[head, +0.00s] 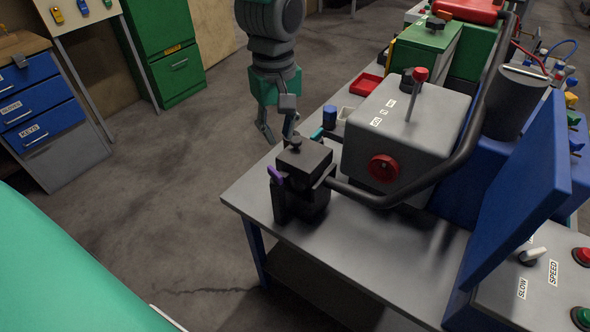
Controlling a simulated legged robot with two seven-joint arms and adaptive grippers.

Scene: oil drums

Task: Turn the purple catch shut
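The purple catch (275,174) is a small lever on the left side of a black box-shaped device (304,178) at the near left corner of the workbench. It slants outward from the device's upper edge. My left gripper (278,138) hangs pointing down, just above and behind the device in the picture. Its fingers are apart with nothing seen between them, and it does not appear to touch the catch. My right gripper is not in view.
The grey workbench (365,262) carries a grey box with a red knob (383,168), and a thick dark pipe runs beside it. A blue panel (520,200) stands at right. Blue drawers (40,105) and a green cabinet (170,45) stand at left. The floor between is clear.

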